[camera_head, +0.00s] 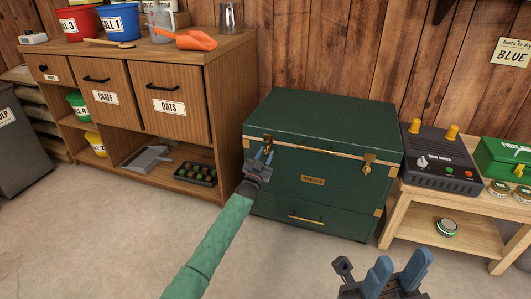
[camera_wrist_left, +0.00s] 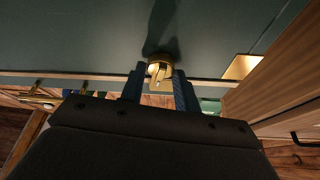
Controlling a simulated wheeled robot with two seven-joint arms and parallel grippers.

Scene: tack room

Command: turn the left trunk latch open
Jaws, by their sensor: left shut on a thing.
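The dark green trunk (camera_head: 325,125) stands against the wooden wall with its lid down. Its left latch (camera_head: 268,140) is brass, on the upper front edge; it also shows in the left wrist view (camera_wrist_left: 160,70). My left gripper (camera_head: 264,156) is at this latch, its blue fingers (camera_wrist_left: 160,84) on either side of the brass piece and shut on it. The fingers partly hide the latch, and its exact angle is hard to tell. The right latch (camera_head: 368,162) is on the same edge. My right gripper (camera_head: 398,272) is low in front, empty, fingers apart.
A wooden cabinet (camera_head: 222,100) with feed drawers stands close to the trunk's left. A low wooden table (camera_head: 398,208) with a dark control box (camera_head: 440,158) and a green box (camera_head: 505,160) stands to its right. The floor in front is clear.

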